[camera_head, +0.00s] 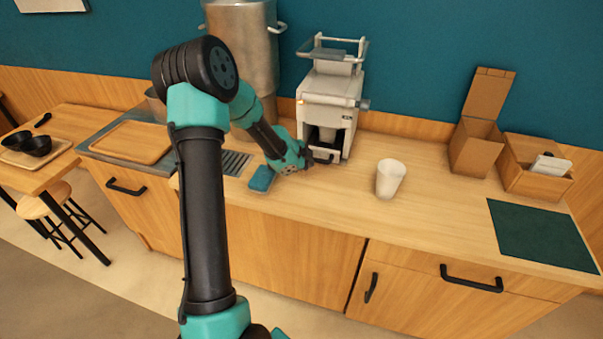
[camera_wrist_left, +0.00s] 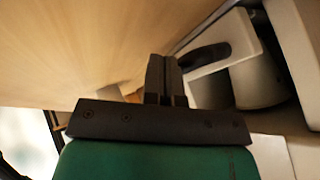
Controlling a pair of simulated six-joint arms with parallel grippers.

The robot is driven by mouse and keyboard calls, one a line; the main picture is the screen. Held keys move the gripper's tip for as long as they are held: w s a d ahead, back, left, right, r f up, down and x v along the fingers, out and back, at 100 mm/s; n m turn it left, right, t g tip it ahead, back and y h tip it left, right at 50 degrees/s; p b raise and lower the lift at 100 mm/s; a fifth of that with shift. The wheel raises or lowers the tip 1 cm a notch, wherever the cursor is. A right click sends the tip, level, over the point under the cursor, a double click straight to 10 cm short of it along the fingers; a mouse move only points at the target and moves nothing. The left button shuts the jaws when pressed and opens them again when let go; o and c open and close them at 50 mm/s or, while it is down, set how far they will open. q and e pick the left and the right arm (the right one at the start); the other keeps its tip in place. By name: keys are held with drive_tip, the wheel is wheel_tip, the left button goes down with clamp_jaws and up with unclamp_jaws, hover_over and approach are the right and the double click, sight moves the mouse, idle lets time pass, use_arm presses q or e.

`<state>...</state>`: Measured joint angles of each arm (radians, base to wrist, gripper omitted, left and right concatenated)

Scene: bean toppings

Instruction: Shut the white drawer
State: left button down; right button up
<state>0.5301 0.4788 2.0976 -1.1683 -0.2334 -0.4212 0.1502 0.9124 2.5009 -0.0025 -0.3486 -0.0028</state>
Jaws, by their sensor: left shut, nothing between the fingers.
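The white machine (camera_head: 331,88) stands against the back wall. Its white drawer is low at the front, with a black handle (camera_head: 322,158). In the left wrist view the drawer's white front (camera_wrist_left: 240,36) and dark handle (camera_wrist_left: 204,56) are right of the fingers. How far the drawer stands out is hard to tell. My left gripper (camera_head: 308,161) is low over the counter at the left of the drawer front. Its fingers (camera_wrist_left: 163,75) are shut and empty, close to the handle; I cannot tell whether they touch it. My right gripper is not in view.
A white cup (camera_head: 390,179) stands to the right of the machine. A large steel pot (camera_head: 243,45) is behind my arm. Cardboard boxes (camera_head: 476,147) and a green mat (camera_head: 543,235) are farther right.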

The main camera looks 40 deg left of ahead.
use_arm(q)
drive_tip(key=shift+s+d+f, duration=0.15)
drive_tip(key=shift+s+d, duration=0.25)
drive_tip(key=shift+s, duration=0.4)
drive_tip(key=shift+s+d+f, duration=0.15)
drive_tip(key=shift+s+d, duration=0.25)
drive_tip(key=shift+s, duration=0.35)
drive_tip(key=shift+v, duration=0.9)
drive_tip(key=v, duration=0.8)
drive_tip(key=shift+r, duration=0.1)
